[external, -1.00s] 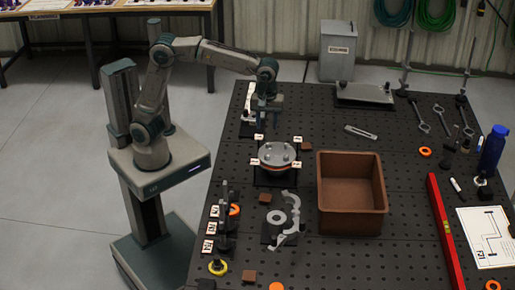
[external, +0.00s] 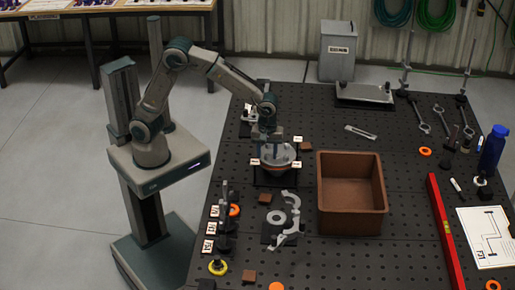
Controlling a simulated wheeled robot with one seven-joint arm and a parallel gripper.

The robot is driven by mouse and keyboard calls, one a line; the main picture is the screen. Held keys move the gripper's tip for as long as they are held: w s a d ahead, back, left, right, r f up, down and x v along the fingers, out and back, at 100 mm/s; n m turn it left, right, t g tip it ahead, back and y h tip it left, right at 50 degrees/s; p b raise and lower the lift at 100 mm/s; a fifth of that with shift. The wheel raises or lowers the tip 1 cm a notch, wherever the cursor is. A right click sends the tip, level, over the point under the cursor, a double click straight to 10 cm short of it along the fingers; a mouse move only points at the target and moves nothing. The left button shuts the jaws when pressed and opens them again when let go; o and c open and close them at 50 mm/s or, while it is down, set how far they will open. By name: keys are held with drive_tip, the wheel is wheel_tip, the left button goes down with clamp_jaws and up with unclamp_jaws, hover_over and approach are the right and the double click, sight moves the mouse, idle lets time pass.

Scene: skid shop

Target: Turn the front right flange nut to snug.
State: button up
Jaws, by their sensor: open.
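The round grey flange (external: 282,163) with an orange band under its rim sits on a dark stand on the black perforated table. Small white label tags stand around it, one at the front right (external: 296,163). My gripper (external: 268,150) is open and points down over the left part of the flange. The arm and gripper hide some of the flange top and its nuts. I cannot tell whether the fingers touch a nut, and the front right nut is not clear at this size.
A brown open bin (external: 352,224) stands right of the flange. A grey C-shaped clamp part (external: 291,218) lies in front. A row of fixtures with tags (external: 226,225) stands front left. A red level (external: 444,230) and wrenches (external: 422,119) lie farther right.

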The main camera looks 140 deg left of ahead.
clamp_jaws()
